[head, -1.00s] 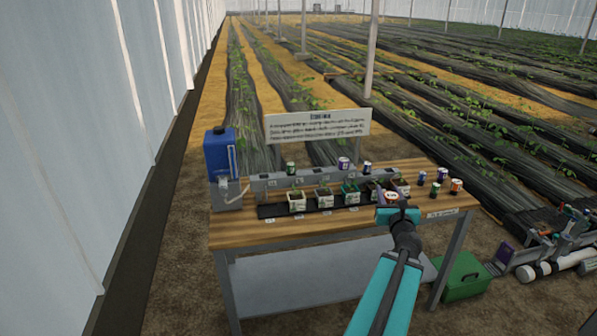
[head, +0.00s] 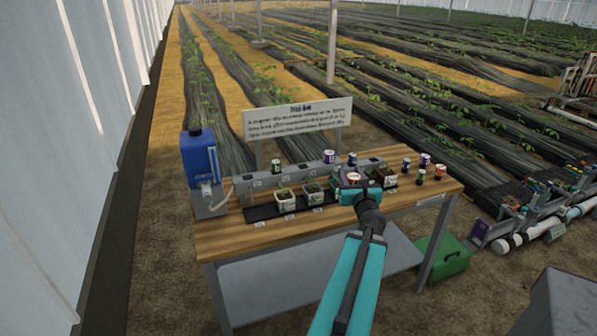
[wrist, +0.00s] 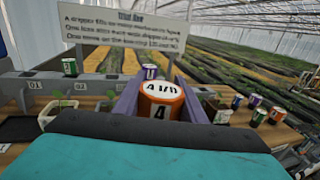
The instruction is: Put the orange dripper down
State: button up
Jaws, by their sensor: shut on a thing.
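My gripper (head: 354,184) is shut on the orange dripper (wrist: 161,100), which stands about upright between the two fingers in the wrist view. Its white top bears dark marks too small to read for certain. In the head view the orange dripper (head: 354,177) shows at the gripper's tip, above the row of pots on the wooden bench (head: 225,240). The gripper covers part of that row. Whether the dripper's underside touches anything is hidden.
A grey rail (head: 300,173) behind the pots carries a green dripper (head: 275,167) and a purple dripper (head: 328,156). Several drippers, including another orange one (head: 440,172), stand at the bench's right. A blue canister (head: 199,158) stands left. A sign (head: 297,118) rises behind.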

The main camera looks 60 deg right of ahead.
jog(key=shift+w+a, duration=0.1)
jog(key=shift+w, duration=0.1)
jog(key=w+a+n+t+y+b, duration=0.1)
jog(key=w+a+b, duration=0.1)
jog(key=w, duration=0.7)
jog(key=w+a+n+t+y+b, duration=0.2)
jog(key=w+b, duration=0.2)
jog(key=w, duration=0.6)
jog(key=shift+a+b, duration=0.3)
jog(key=shift+d+f, duration=0.1)
jog(key=w+d+p, duration=0.1)
jog(key=w+d, duration=0.2)
jog(key=d, duration=0.3)
jog(key=w+d+f, duration=0.1)
jog(key=w+d, duration=0.2)
jog(key=d, duration=0.4)
jog(key=shift+w+d+f+p, duration=0.2)
jog(key=shift+w+p, duration=0.05)
jog(key=shift+p, duration=0.15)
jog(key=shift+d, duration=0.1)
